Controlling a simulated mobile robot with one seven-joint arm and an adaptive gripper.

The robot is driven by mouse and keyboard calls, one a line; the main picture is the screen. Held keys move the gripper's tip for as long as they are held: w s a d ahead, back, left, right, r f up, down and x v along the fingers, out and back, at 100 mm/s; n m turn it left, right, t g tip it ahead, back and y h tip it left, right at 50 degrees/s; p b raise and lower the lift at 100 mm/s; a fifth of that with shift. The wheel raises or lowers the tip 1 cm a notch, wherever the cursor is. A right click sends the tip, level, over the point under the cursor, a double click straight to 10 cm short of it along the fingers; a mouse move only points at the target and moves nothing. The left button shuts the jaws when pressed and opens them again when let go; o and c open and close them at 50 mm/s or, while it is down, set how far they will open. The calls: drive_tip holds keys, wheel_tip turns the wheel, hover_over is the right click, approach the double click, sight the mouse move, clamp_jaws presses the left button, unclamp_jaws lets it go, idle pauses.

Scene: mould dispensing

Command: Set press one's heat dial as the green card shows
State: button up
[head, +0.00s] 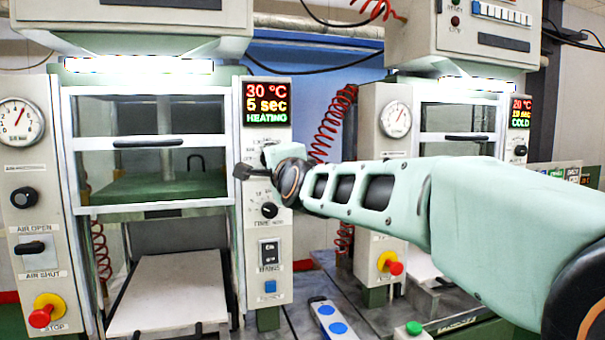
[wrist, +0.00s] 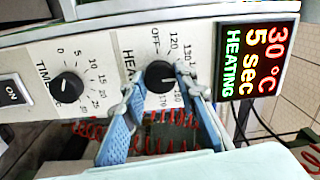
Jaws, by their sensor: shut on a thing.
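Press one's heat dial (wrist: 160,77) is a black round knob on the white panel in the wrist view, with a scale from OFF past 120 and 130 to 170. Its white mark points to the right, between the 130 and 170 labels; the exact value is hard to read. My gripper (wrist: 160,88) has its blue fingers on both sides of this dial, shut on it. In the head view my gripper (head: 256,166) hides the dial. Press one's display (head: 266,103) reads 30 °C, 5 sec, HEATING. A small green card (head: 572,174) stands at the far right, too small to read.
The time dial (wrist: 68,86) sits beside the heat dial, and a mains switch (head: 269,252) is lower on the panel. Press one's glass guard (head: 150,143) is left of my gripper. Press two (head: 380,180) with a red hose (head: 330,125) stands right, behind my arm.

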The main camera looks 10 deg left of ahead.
drive_tip(key=m+b, duration=0.2)
drive_tip(key=m, duration=0.4)
drive_tip(key=shift+r, duration=0.1)
idle(0.4)
drive_tip(key=o, duration=1.1)
drive_tip(key=shift+o, duration=0.2)
